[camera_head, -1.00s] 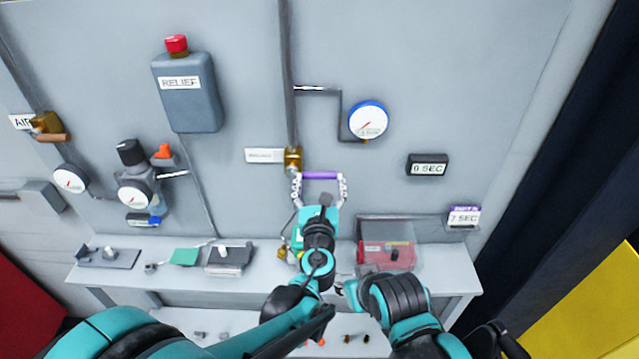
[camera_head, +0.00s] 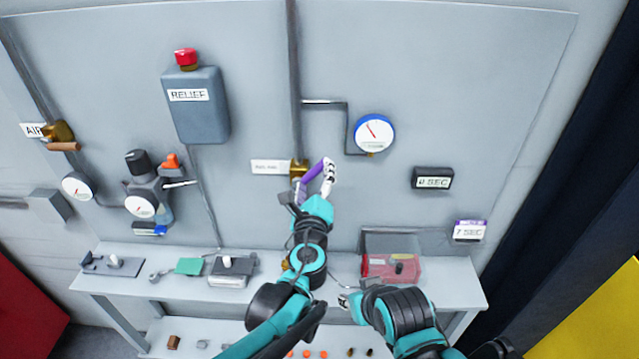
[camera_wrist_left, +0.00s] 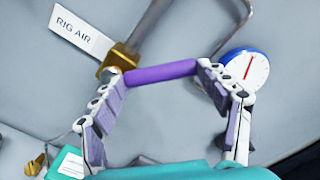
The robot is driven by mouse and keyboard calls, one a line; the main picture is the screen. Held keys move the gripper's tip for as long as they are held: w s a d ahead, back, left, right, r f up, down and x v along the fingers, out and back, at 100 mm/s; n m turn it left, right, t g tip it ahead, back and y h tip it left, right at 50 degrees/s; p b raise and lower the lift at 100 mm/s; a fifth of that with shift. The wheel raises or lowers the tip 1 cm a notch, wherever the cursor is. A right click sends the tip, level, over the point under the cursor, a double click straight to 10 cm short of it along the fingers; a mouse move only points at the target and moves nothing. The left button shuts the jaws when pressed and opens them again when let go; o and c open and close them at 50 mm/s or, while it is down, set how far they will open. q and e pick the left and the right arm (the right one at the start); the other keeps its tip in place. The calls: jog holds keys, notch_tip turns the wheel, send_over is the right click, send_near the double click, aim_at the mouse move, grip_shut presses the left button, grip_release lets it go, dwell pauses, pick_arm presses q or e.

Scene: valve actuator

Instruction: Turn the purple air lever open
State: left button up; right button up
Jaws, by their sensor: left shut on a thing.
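The purple air lever (camera_head: 311,182) is on the brass valve (camera_head: 299,169) on the panel's vertical pipe, beside a white label that reads RIG AIR in the left wrist view. In the head view the lever slants, its right end higher. My left gripper (camera_head: 313,179) is shut on it. In the left wrist view the purple lever (camera_wrist_left: 160,73) spans between the two fingers of the left gripper (camera_wrist_left: 160,77), with one finger at each end. My right gripper (camera_head: 345,301) is low near the shelf, away from the lever; its fingers are too small to read.
A blue-rimmed gauge (camera_head: 374,133) is right of the valve. A grey RELIEF box (camera_head: 196,105) with a red button is on the upper left. A shelf (camera_head: 320,283) below holds a red box (camera_head: 392,268) and other parts.

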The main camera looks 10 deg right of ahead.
pick_arm(q)
jog(key=shift+w+a+r+n, duration=0.25)
jog(key=shift+a+n, duration=0.35)
jog(key=shift+n, duration=0.55)
jog(key=shift+w+a+r+n, duration=0.2)
jog(key=shift+a+r+n, duration=0.35)
jog(key=shift+n, duration=0.65)
jog(key=shift+w+a+r+n, duration=0.2)
jog(key=shift+a+n, duration=0.5)
jog(key=shift+n, duration=0.45)
jog(key=o, duration=1.6)
jog(key=shift+o, duration=0.4)
jog(key=shift+w+f, duration=0.1)
jog(key=shift+f, duration=0.05)
jog(key=v, duration=1.2)
